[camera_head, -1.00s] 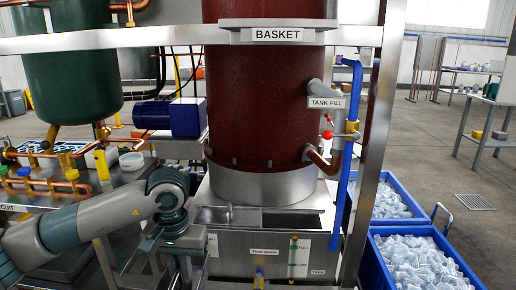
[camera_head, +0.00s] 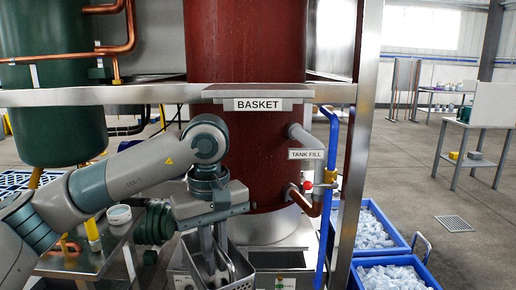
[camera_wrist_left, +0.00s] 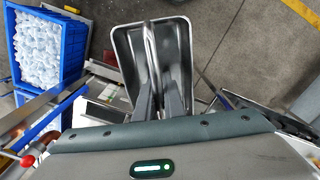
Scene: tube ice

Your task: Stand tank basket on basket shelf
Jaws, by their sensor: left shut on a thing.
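The tank basket (camera_head: 242,266) is a grey metal bin hanging below my left gripper (camera_head: 212,245) in the head view. The gripper's fingers are shut on its upright middle part. In the left wrist view the basket (camera_wrist_left: 126,45) opens toward the camera and looks empty, with the left fingers (camera_wrist_left: 160,98) at its central plate. The basket shelf (camera_head: 258,93) is a narrow metal ledge labelled BASKET, in front of the dark red column. It is above and to the right of the gripper, and apart from the basket. My right gripper is not in view.
A blue pipe (camera_head: 326,215) and a steel post (camera_head: 362,150) stand right of the column. A grey TANK FILL pipe (camera_head: 303,138) juts out below the shelf. Blue crates of ice (camera_head: 395,277) stand on the floor at right. A green tank (camera_head: 55,130) is at left.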

